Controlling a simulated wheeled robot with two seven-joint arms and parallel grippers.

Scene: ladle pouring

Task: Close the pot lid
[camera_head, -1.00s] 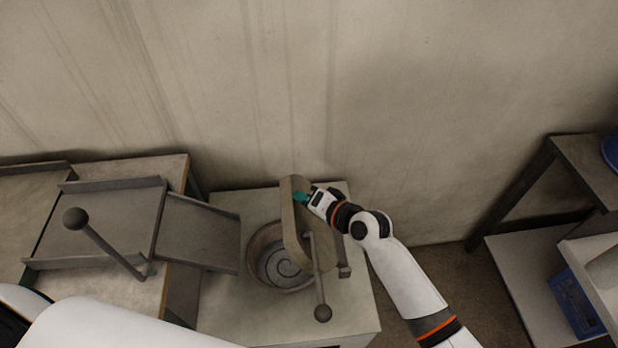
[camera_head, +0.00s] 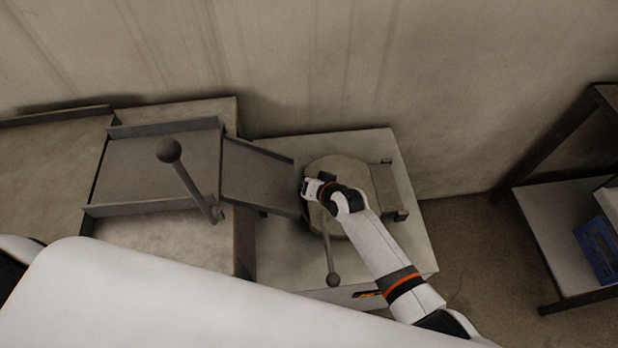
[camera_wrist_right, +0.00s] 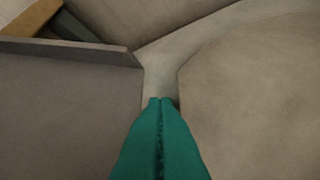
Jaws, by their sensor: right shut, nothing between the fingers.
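The round pot lid (camera_head: 340,172) lies flat over the pot in the head view, and the pot's opening is hidden under it. The lid also fills the right side of the right wrist view (camera_wrist_right: 255,90). A rod handle with a ball end (camera_head: 333,279) sticks out from the lid toward the front. My right gripper (camera_head: 306,194) is at the lid's left edge. Its green fingers (camera_wrist_right: 160,105) are together and empty, over the gap between the lid and the metal chute. Whether they touch the lid is unclear. My left gripper is not in view.
A metal chute (camera_head: 257,172) slopes beside the lid's left edge, joined to a tray (camera_head: 150,165) with an upright ball-ended lever (camera_head: 169,151). The pot stands on a cabinet (camera_head: 415,235) against the wall. A shelf with a blue crate (camera_head: 600,250) is at the right.

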